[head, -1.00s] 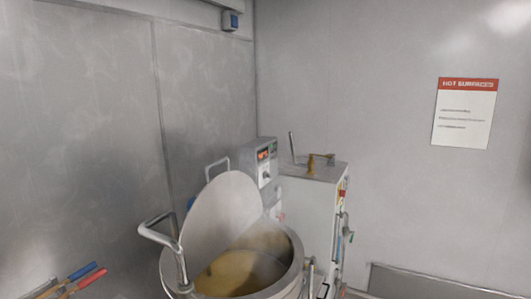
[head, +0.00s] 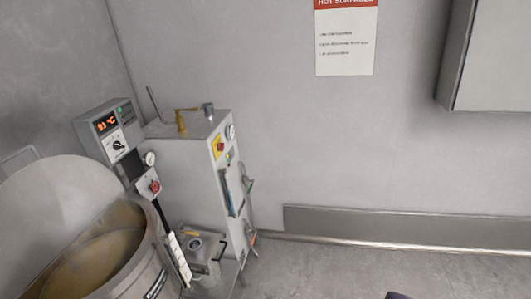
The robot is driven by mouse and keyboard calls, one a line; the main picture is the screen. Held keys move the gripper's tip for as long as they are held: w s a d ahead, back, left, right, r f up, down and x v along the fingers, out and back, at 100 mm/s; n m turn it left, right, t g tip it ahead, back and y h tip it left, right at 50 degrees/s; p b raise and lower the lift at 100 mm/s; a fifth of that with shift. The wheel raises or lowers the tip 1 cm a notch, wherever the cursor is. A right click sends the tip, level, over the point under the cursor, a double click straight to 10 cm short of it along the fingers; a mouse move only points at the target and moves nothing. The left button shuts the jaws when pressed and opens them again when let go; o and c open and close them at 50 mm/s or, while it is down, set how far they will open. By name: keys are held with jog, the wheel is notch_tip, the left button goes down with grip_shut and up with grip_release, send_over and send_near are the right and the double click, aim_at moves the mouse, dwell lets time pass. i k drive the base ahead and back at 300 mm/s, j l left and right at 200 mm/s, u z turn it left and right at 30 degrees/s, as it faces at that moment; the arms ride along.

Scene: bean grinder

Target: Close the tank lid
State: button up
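The tank (head: 140,268) is a round metal vessel at the lower left, cut off by the picture's left and bottom edges. Its opening shows yellowish contents (head: 85,265). The tank lid (head: 50,205) is a grey disc standing tilted up at the tank's back left, so the tank is open. Part of a handle bar (head: 20,155) shows behind the lid. My gripper is not identifiable in the view. A small dark shape at the bottom edge right of centre is too little to name.
A control box (head: 108,125) with a red temperature display stands behind the tank. A grey cabinet (head: 185,150) with valves and gauges is to its right. A sign (head: 345,40) and a wall cabinet (head: 490,60) hang on the wall. The floor (head: 320,265) at right is clear.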

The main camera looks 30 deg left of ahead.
aim_at(12, 281)
jog(key=i+u, duration=0.15)
jog(key=i, duration=0.4)
jog(key=i+l+u, duration=0.15)
jog(key=i, duration=0.4)
jog(key=i+j+u, duration=0.1)
jog(key=i+u, duration=0.6)
jog(key=u, duration=0.2)
jog(key=i+l+u, duration=0.1)
jog(key=i+u, duration=0.35)
jog(key=i+j+u, duration=0.2)
jog(key=i, duration=0.2)
jog(key=i+j+u, duration=0.1)
jog(key=i+u, duration=0.15)
jog(key=i, duration=0.15)
